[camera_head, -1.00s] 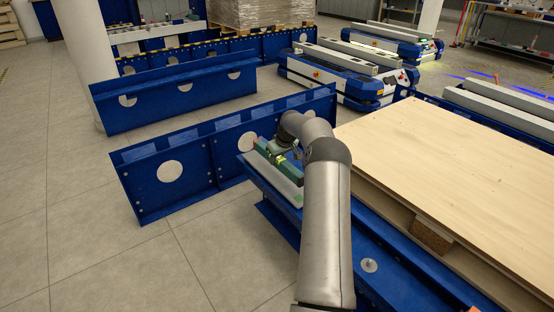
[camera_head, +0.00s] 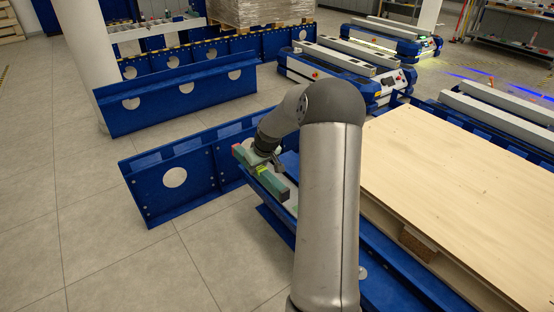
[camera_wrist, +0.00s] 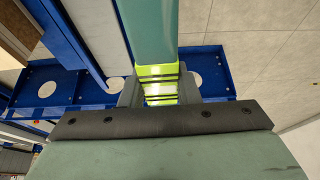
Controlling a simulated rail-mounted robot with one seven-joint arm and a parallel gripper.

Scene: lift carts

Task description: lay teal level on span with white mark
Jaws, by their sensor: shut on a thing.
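The teal level (camera_head: 275,185) is a long bar with a yellow-green middle and a reddish far end. My gripper (camera_head: 265,163) is shut on it near the middle and holds it up beside the near blue span. The wrist view shows the teal bar (camera_wrist: 148,28) and its yellow-green section between my gripper's jaws (camera_wrist: 158,90). The near blue span (camera_head: 205,158) stands on the floor with round holes; another blue span (camera_head: 180,92) stands behind it. I cannot make out a white mark on either. My arm hides the near span's right end.
A blue beam structure (camera_head: 378,285) with a pale strip lies below the level, partly behind my arm. A large wooden board (camera_head: 470,190) is to the right. Blue-and-white carts (camera_head: 345,75) stand behind. Open tiled floor (camera_head: 90,230) lies at left.

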